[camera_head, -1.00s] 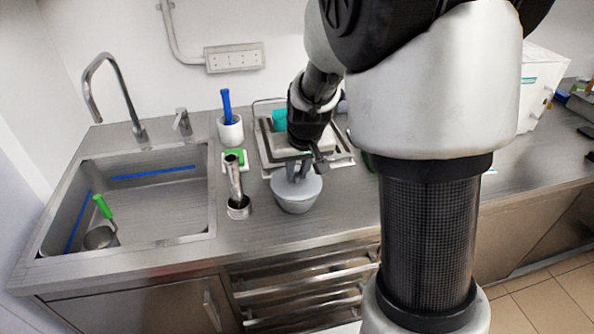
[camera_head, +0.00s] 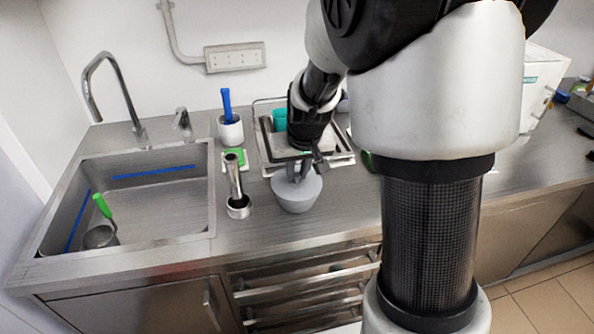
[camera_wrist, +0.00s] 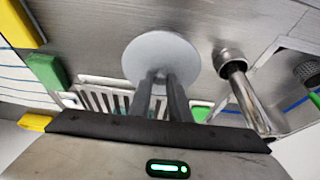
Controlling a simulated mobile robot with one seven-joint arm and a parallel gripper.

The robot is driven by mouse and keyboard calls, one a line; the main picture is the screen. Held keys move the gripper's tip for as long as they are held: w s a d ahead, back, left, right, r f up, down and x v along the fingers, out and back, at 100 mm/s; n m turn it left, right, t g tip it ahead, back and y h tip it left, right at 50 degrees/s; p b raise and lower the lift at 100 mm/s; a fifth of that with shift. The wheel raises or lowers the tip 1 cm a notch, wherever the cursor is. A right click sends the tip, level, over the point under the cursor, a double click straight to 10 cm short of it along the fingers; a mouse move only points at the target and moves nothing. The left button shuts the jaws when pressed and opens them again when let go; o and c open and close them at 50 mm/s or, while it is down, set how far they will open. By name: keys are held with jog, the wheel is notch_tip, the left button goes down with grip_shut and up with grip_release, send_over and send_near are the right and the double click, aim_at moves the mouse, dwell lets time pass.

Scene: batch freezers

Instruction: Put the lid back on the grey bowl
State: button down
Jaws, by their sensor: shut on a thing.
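The grey bowl (camera_head: 297,201) stands on the steel counter, right of the sink. Its round grey lid (camera_head: 309,187) lies over the bowl's mouth; I cannot tell whether it is fully seated. My gripper (camera_head: 297,176) points down from above and is shut on the lid at its middle. In the wrist view the lid (camera_wrist: 161,56) shows as a pale grey disc, with the fingertips of my gripper (camera_wrist: 160,78) together at its centre. The lid hides the bowl in that view, and the part being held is hidden between the fingers.
The sink (camera_head: 150,205) holds a green-handled tool. A white pot (camera_head: 230,130) with a blue handle and a tray (camera_head: 268,150) are behind. Counter in front of the bowl is clear.

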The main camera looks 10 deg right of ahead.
dwell(0.4)
jog(key=c, duration=1.6)
grip_release()
jog(key=shift+o, duration=0.6)
jog(key=o, duration=0.4)
jog(key=shift+r+p, duration=2.55)
jog(key=shift+r, duration=0.95)
